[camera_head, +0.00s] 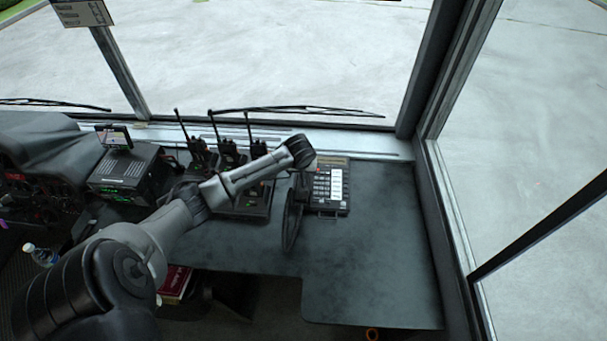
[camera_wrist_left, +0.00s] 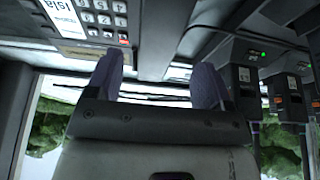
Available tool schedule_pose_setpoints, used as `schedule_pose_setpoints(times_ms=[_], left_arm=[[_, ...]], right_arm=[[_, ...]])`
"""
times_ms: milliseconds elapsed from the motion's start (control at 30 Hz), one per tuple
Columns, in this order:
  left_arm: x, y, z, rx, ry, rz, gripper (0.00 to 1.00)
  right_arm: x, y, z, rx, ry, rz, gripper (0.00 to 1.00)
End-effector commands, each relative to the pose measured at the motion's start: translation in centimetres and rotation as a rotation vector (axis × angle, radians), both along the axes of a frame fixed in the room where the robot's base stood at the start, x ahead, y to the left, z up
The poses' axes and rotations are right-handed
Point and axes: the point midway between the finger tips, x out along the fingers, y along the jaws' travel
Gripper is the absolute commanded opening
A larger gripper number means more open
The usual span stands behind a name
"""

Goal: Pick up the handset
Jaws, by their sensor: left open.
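The dark handset (camera_head: 291,222) is at the left side of the desk phone (camera_head: 329,186), whose keypad faces up. In the left wrist view, a dark grey shape that looks like the handset (camera_wrist_left: 160,22) lies just beyond and between my left fingertips. The phone's keypad (camera_wrist_left: 100,18) is at the upper left there. In the head view my left wrist is above the phone's far left, and the fingers are mostly hidden. My right gripper is not in view.
Several handheld radios (camera_head: 229,152) in chargers stand left of the phone, close to my left arm; they also show in the wrist view (camera_wrist_left: 245,85). A radio unit (camera_head: 128,173) is farther left. The desk (camera_head: 375,265) is clear in front and right of the phone.

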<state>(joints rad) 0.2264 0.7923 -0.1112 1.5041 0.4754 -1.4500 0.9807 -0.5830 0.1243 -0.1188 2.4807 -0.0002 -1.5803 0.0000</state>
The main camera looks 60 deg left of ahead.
Motion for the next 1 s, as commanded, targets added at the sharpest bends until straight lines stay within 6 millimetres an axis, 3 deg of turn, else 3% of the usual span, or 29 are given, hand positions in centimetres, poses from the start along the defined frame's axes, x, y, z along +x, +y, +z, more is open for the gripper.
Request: schedule_pose_setpoints(times_ms=[600,1000], left_arm=[[1.6,1.8,-4.5,0.000,0.000,-0.001,0.74],[1.7,1.8,-4.7,0.000,0.001,-0.002,0.74]], right_arm=[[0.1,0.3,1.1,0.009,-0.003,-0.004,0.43],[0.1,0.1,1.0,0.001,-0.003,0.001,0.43]])
